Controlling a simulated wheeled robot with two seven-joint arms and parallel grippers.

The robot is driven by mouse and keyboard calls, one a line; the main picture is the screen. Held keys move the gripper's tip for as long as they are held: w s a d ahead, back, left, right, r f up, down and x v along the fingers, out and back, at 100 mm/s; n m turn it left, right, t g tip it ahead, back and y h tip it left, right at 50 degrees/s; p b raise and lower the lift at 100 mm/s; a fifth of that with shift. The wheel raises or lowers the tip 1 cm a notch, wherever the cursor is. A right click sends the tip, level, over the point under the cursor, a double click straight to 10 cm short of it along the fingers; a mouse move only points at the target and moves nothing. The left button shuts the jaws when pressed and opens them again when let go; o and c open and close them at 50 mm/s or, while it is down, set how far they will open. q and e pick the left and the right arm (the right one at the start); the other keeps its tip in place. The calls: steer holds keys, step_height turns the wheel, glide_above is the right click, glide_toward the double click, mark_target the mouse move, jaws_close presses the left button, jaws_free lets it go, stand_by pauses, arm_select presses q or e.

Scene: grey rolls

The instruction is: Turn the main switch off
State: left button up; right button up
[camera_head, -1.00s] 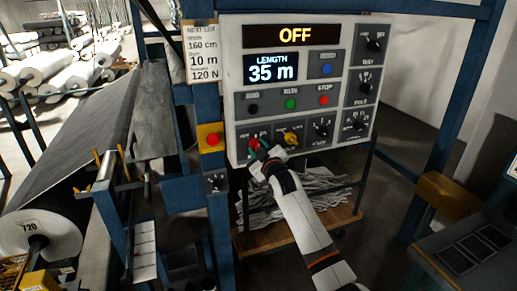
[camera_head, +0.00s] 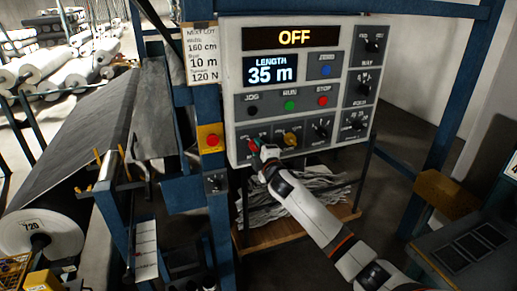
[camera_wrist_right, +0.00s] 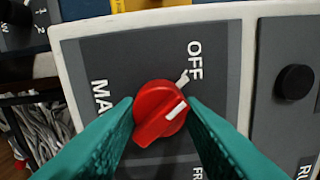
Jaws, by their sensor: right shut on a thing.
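The main switch is a red rotary knob (camera_wrist_right: 158,112) on the grey control panel (camera_head: 232,110). In the right wrist view its ridge and white mark point up and right, close to the tick by the OFF label (camera_wrist_right: 195,60). My right gripper (camera_wrist_right: 160,118) is shut on the knob, with one teal finger on each side. In the head view my right gripper (camera_head: 258,148) is at the panel's lower left and covers most of the knob. My left gripper is not in view.
Beside the switch are a yellow knob (camera_head: 291,138) and a black knob (camera_head: 321,130). A red button on a yellow box (camera_head: 212,140) is on the blue post to the left. Below the panel is a shelf with grey scraps (camera_head: 290,208).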

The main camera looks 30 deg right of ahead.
steer(key=shift+n, duration=0.6)
steer(key=o, duration=1)
steer(key=b+v, duration=0.2)
steer(key=v, duration=1)
steer(key=shift+b, duration=0.3)
